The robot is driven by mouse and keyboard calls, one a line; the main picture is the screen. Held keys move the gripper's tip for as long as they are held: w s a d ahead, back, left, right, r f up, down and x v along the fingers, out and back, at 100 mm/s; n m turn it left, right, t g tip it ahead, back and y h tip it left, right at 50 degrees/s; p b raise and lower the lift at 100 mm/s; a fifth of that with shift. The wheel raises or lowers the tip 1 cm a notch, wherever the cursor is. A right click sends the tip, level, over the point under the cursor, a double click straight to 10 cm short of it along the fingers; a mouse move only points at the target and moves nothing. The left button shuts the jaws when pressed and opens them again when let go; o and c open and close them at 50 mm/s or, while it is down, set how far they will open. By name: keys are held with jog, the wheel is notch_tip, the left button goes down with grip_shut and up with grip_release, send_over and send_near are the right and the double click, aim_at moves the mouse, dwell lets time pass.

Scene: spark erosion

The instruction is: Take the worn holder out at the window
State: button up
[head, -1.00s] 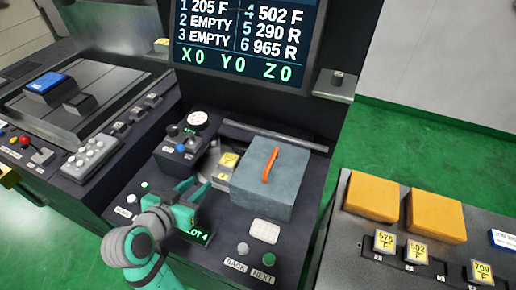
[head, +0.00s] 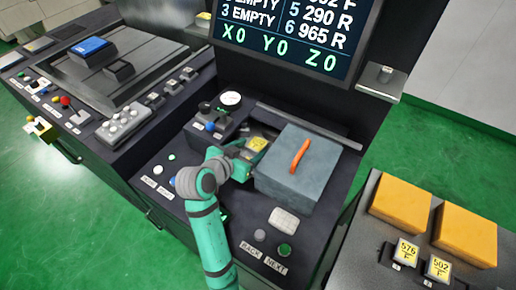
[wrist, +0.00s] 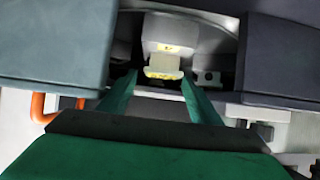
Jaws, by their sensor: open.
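The holder (head: 258,143), a small grey block with a yellow label, sits in the window beside the grey cover block (head: 292,170) with an orange handle (head: 300,155). In the wrist view the holder (wrist: 163,62) is ahead, centred between my fingers. My gripper (head: 250,158) is at the window, open, its fingers pointing at the holder. In the wrist view the open fingertips (wrist: 160,82) stand on either side of its lower end, with gaps.
A gauge (head: 231,98) and control box (head: 208,125) stand just left of the window. BACK and NEXT buttons (head: 284,250) are in front. At right, a bench holds orange blocks (head: 400,204) and labelled holders 576 F (head: 405,252) and 502 F (head: 437,268). A screen (head: 290,35) hangs above.

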jog(key=shift+x, duration=1.05)
jog(key=shift+w+a, duration=0.15)
jog(key=shift+w, duration=0.05)
jog(key=c, duration=1.3)
jog(key=shift+r, duration=0.1)
